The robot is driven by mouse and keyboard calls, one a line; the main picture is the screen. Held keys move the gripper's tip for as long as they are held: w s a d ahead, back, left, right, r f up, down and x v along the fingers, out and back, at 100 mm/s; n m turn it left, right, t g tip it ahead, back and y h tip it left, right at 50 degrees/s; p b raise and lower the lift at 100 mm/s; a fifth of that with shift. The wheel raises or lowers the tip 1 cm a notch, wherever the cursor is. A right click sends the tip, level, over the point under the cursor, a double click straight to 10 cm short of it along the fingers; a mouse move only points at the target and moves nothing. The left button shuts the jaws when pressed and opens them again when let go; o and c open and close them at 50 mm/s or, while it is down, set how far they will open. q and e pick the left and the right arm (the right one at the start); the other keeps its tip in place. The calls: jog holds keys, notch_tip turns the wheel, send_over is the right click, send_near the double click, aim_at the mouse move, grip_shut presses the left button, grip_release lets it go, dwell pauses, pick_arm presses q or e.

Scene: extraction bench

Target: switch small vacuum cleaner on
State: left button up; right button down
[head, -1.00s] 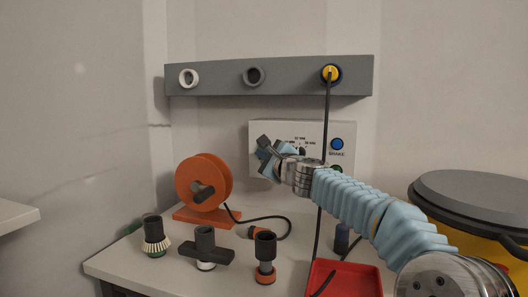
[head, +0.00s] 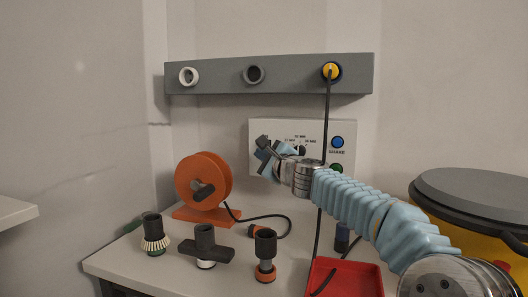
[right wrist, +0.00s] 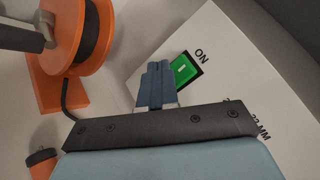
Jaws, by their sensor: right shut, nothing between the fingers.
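The white control panel (head: 265,128) is on the back wall above the bench. My right gripper (head: 263,148) is in front of its left part, fingers shut and empty. In the right wrist view the shut fingertips (right wrist: 158,70) are right beside a green rocker switch (right wrist: 184,69) marked "ON" and overlap its left edge. I cannot tell whether they touch it. In the head view my gripper hides this switch. A yellow drum-shaped machine (head: 455,236) with a grey lid, perhaps a vacuum cleaner, stands at the right. My left gripper is not in view.
The panel also has a dial, a blue button (head: 337,142) and a green button (head: 336,168). An orange reel (head: 222,178) with a black cable stands below left. Several nozzles and a red tray (head: 350,282) are on the bench (head: 120,262). A hose-port rail (head: 215,80) is above.

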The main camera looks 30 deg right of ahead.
jog(key=shift+s+a+f+b, duration=0.15)
jog(key=shift+s+a+b, duration=0.35)
jog(key=shift+s+a, duration=0.4)
jog(key=shift+s+a+f+b, duration=0.15)
jog(key=shift+s+a+b, duration=0.3)
jog(key=shift+s+a, duration=0.45)
jog(key=shift+w+a, duration=0.1)
jog(key=shift+w, duration=0.05)
